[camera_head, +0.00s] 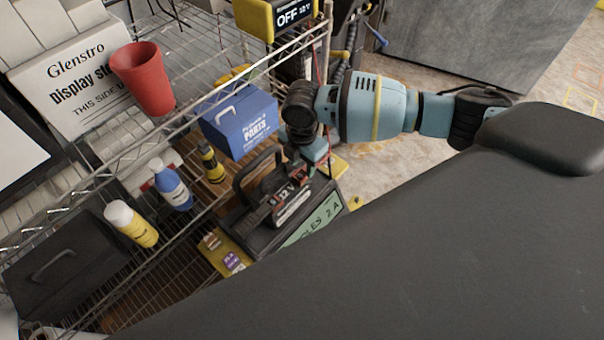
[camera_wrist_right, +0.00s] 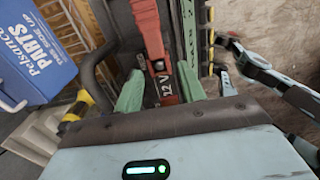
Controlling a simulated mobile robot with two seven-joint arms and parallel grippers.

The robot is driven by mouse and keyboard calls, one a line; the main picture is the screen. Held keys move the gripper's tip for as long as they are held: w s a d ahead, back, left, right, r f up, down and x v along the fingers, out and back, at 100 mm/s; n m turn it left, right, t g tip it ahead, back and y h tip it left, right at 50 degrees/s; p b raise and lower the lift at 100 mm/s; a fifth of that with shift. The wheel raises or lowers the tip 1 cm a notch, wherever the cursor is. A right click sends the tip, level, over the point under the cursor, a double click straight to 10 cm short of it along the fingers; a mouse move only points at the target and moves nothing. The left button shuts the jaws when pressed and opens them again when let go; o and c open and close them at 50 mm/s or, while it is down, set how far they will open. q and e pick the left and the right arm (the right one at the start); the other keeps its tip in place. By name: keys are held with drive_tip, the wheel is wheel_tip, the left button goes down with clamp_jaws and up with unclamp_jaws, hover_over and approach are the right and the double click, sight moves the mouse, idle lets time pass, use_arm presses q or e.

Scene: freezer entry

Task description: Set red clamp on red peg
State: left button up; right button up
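A dark charger unit marked 12 V (camera_head: 293,205) stands on a lower part of the wire rack, with a black handle and red parts. My right gripper (camera_wrist_right: 160,86) is low over it, its two green fingers apart. A long red piece (camera_wrist_right: 148,28), which looks like the clamp, lies in the line between the fingers. A dark gap shows beside it at the left finger; the fingertips are partly hidden. I cannot pick out a red peg. No left gripper shows clearly.
A blue parts box (camera_head: 240,122) stands close to my right gripper, left of it in the wrist view. A red cup (camera_head: 143,78) is on the upper shelf. Several bottles and a black case (camera_head: 65,262) are at left. Bare floor (camera_head: 390,158) lies beyond my right wrist.

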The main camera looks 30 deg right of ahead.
sight(302, 174)
wheel_tip(302, 174, down, 4)
drive_tip(key=shift+w+r, duration=0.1)
drive_tip(key=shift+w, duration=0.05)
use_arm(q)
drive_tip(key=shift+f, duration=0.25)
use_arm(e)
drive_tip(key=shift+c, duration=0.4)
drive_tip(key=c, duration=0.7)
use_arm(q)
drive_tip(key=shift+s+f, duration=0.1)
drive_tip(key=shift+s, duration=0.3)
use_arm(e)
drive_tip(key=shift+c, duration=0.4)
drive_tip(key=shift+r, duration=0.15)
